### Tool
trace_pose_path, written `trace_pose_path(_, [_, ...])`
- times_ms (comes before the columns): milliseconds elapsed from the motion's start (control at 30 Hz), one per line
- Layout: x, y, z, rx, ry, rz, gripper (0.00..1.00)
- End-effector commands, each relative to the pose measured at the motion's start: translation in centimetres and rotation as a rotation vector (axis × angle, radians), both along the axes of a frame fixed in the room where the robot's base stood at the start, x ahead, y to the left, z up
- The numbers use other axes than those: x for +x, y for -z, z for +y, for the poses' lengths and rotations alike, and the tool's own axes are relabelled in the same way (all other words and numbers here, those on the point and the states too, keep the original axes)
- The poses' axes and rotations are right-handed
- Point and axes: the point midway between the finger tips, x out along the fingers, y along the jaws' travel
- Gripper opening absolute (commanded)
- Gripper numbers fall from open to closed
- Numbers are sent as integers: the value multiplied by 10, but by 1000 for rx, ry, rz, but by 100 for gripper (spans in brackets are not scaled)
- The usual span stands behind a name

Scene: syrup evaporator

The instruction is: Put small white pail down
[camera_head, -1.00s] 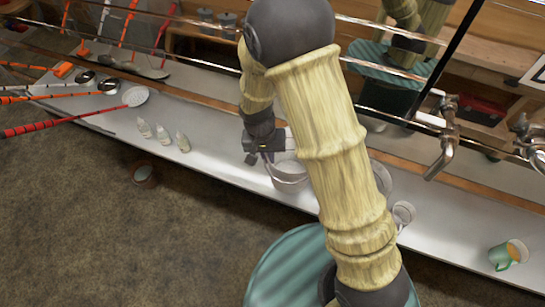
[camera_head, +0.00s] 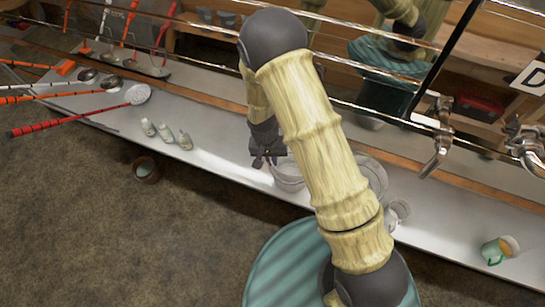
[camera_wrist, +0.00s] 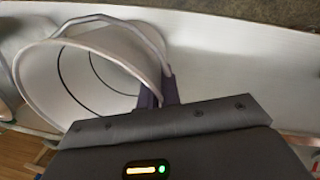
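The small white pail (camera_head: 288,177) is at the middle of the long white counter, partly behind my arm in the head view. In the wrist view the pail (camera_wrist: 45,75) lies to the left with its open mouth and raised handle showing. My gripper (camera_head: 266,160) is at the pail's left side in the head view. In the wrist view its dark fingers (camera_wrist: 160,92) are close together at the pail's rim, where the handle meets it, and look shut on it. Whether the pail's bottom touches the counter cannot be told.
The white counter (camera_head: 215,143) has several small bottles (camera_head: 165,132) and long-handled ladles (camera_head: 75,117) to the left. Metal taps (camera_head: 440,140) and rails overhang. A brown pot (camera_head: 146,170) is on the floor.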

Motion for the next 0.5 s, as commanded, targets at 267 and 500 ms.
trace_pose_path(267, [4,6,-1,0,0,-2,0])
trace_pose_path(500, [4,10,-1,0,0,-1,0])
